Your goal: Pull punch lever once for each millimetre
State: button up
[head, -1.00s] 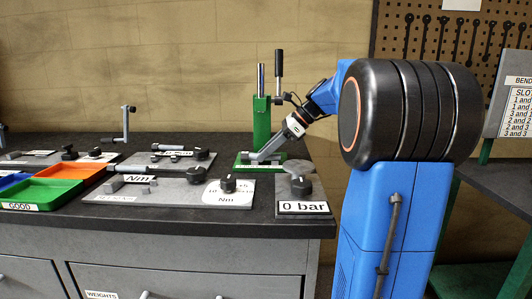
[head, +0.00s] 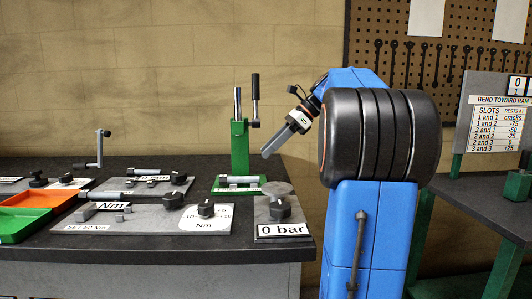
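A green press-like stand (head: 239,148) rises from a green base plate (head: 224,190) near the back right of the bench. An upright lever with a black grip (head: 255,87) stands at its top, beside a bright metal rod (head: 237,103). A grey metal bar (head: 238,181) lies on the base plate. My gripper (head: 267,153) is in the air right of the stand, pointing down and left, apart from the lever and the base. I see its fingers edge-on, so their opening does not show. No thing shows clearly in them.
Torque panels (head: 150,219) and orange and green trays (head: 40,199) are to the left. A bending chart (head: 495,120) with 0 and 1 above it stands on the right table.

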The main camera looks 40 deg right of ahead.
aim_at(255, 93)
jog(key=k+l, duration=0.15)
jog(key=l, duration=0.15)
jog(key=k+l, duration=0.15)
jog(key=l, duration=0.15)
jog(key=k+l, duration=0.1)
jog(key=l, duration=0.25)
jog(key=k+l, duration=0.15)
jog(key=l, duration=0.15)
